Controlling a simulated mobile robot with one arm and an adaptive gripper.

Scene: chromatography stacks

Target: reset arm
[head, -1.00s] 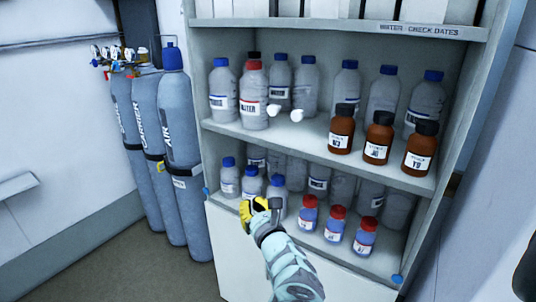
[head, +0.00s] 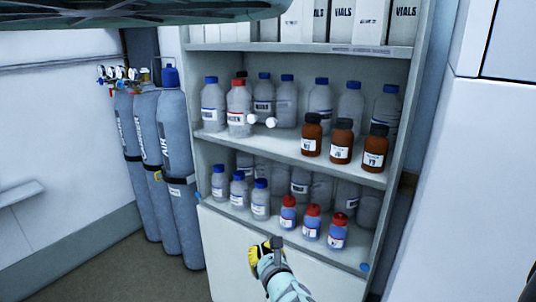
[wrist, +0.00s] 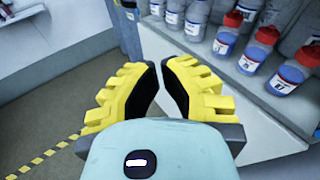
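My gripper (head: 264,250) is yellow-fingered on a pale teal arm. In the head view it is in front of the white lower panel of the shelf unit, below the lower shelf. In the wrist view my gripper (wrist: 160,82) has its two yellow fingers apart at the base and angled toward each other, with a narrow gap between the tips. Nothing shows between them. Floor and the side of the white panel lie beyond the fingers.
The shelf unit (head: 399,150) holds clear bottles, brown bottles (head: 341,141) and red-capped blue bottles (head: 312,222). Grey gas cylinders (head: 180,170) stand to its left. A dark-green edge hangs across the upper left. Floor (head: 110,272) is clear at lower left.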

